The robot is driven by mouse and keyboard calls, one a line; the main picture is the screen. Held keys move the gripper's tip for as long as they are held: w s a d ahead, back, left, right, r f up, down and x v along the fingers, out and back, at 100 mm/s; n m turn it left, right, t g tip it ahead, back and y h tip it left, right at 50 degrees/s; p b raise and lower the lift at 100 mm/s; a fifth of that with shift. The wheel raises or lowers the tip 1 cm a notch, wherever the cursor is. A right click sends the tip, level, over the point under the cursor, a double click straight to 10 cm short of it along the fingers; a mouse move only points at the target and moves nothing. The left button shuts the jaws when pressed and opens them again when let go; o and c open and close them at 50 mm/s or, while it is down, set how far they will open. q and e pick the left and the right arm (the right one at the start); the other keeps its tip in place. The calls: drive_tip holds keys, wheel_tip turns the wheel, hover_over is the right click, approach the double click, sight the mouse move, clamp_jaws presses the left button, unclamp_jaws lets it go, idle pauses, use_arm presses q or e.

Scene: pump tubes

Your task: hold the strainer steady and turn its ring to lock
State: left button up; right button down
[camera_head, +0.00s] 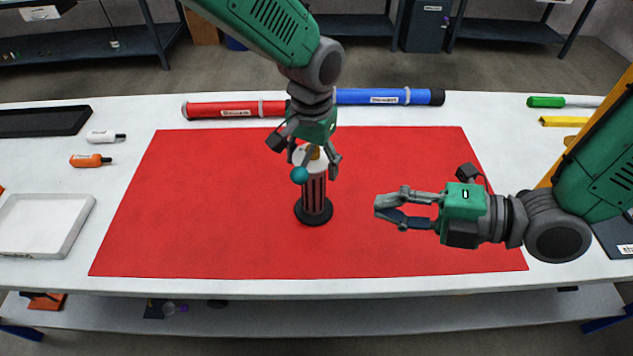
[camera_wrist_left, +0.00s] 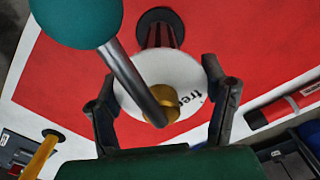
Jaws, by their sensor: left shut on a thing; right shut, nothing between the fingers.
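The strainer (camera_head: 315,195) stands upright on the red mat in the head view. In the left wrist view the white top (camera_wrist_left: 180,74) carries partly hidden lettering, a gold hub (camera_wrist_left: 166,100) and a metal rod ending in a teal ball (camera_wrist_left: 75,20). My left gripper (camera_head: 317,164) comes down from above and is shut on the white top, one finger on each side. My right gripper (camera_head: 378,207) is shut and empty, to the right of the strainer and apart from it.
Red (camera_head: 235,109) and blue (camera_head: 385,97) tubes lie behind the red mat (camera_head: 200,220). A white tray (camera_head: 82,225), black tray (camera_head: 40,122) and orange and white bottles are at left. A green-handled tool (camera_head: 545,102) lies back right. The mat around the strainer is clear.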

sight(306, 163)
use_arm(q)
drive_tip(key=shift+s+f, duration=0.1)
drive_tip(key=shift+f, duration=0.1)
drive_tip(key=shift+a, duration=0.1)
use_arm(e)
drive_tip(key=w+a+f+n+y, duration=0.1)
drive_tip(key=w+a, duration=0.4)
drive_tip(key=a, duration=0.5)
drive_tip(key=shift+w+f, duration=0.15)
drive_tip(key=shift+f, duration=0.2)
drive_tip(key=shift+a, duration=0.15)
drive_tip(key=x, duration=0.3)
drive_tip(key=shift+s+a+r, duration=0.1)
drive_tip(key=shift+s+r, duration=0.1)
drive_tip(key=shift+s, duration=0.05)
